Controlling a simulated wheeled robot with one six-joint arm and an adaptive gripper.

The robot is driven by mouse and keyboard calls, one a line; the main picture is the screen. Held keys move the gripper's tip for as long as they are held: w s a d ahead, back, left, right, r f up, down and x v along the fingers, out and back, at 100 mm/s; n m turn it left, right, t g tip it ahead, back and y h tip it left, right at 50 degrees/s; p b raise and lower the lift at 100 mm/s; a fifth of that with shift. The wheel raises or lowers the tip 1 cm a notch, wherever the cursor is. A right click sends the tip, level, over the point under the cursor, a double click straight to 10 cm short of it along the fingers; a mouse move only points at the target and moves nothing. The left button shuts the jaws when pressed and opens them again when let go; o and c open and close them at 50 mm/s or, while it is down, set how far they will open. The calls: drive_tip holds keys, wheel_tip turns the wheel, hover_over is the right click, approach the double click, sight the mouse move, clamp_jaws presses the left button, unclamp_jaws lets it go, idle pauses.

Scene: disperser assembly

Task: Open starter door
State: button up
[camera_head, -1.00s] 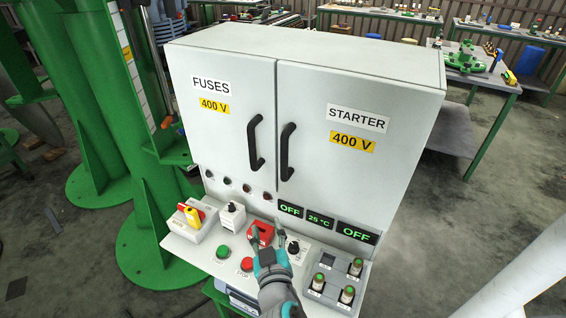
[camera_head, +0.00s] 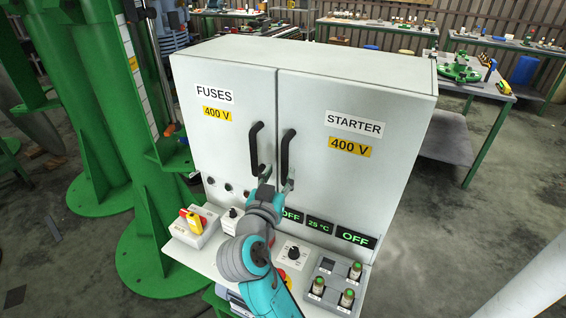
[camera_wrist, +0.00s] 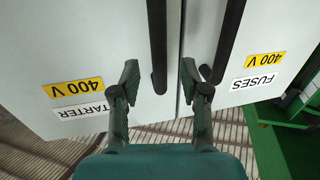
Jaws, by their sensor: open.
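The grey cabinet has two closed doors. The starter door (camera_head: 345,105) on the right has a STARTER label, a yellow 400 V tag and a black vertical starter handle (camera_head: 287,155). The fuses door (camera_head: 222,75) on the left has its own black fuses handle (camera_head: 256,145). My gripper (camera_head: 278,181) is open at the lower ends of the handles. In the upside-down wrist view, the starter handle (camera_wrist: 157,45) ends between the fingers of my gripper (camera_wrist: 159,76), with gaps visible. The fuses handle (camera_wrist: 229,40) lies outside the right finger. Contact cannot be told.
A green column (camera_head: 150,190) stands at the left. The floor to the right is mostly clear.

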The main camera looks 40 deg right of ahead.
sight(283, 165)
drive_tip(key=shift+x, duration=2.75)
clamp_jaws()
